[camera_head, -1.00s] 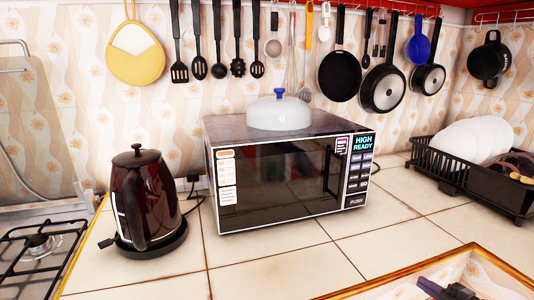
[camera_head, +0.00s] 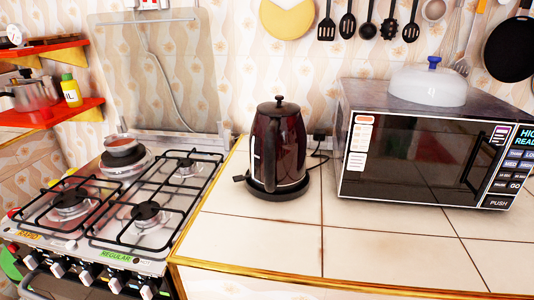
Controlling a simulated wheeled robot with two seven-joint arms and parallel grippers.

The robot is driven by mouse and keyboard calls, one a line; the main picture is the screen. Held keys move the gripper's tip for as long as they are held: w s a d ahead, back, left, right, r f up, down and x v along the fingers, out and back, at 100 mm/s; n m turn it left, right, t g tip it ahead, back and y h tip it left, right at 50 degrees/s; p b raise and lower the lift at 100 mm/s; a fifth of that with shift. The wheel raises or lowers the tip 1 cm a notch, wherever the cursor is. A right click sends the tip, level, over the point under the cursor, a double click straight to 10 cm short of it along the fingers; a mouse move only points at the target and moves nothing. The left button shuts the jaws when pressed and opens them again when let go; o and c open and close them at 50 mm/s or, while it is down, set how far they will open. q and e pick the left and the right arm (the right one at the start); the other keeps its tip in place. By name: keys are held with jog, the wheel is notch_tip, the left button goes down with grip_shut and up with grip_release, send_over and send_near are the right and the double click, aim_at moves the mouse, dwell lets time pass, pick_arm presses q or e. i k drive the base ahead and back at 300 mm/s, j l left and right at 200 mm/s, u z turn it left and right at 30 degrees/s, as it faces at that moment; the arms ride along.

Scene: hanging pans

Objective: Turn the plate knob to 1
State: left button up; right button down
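The stove (camera_head: 80,222) stands at the left with black grates over its burners. A round dark hot plate (camera_head: 126,162) is at its back left, with a small pot or bowl (camera_head: 121,145) on it. A row of several white-and-black knobs runs along the stove's front edge, at the bottom left of the view. One knob (camera_head: 57,270) is near the left of the row, and another knob (camera_head: 115,285) is further right. Which knob belongs to the plate, and their settings, are too small to tell. Neither of my grippers is in view.
A kettle (camera_head: 278,150) stands on the tiled counter (camera_head: 260,240) right of the stove. A microwave (camera_head: 430,155) with a white lid (camera_head: 430,86) on top is further right. Red shelves (camera_head: 70,112) hang at the left. The counter front is clear.

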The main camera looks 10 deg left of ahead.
aim_at(61, 266)
jog(key=j+u, duration=0.35)
jog(key=j, duration=0.4)
jog(key=j+u, duration=0.3)
jog(key=j, duration=0.45)
jog(key=i, duration=0.05)
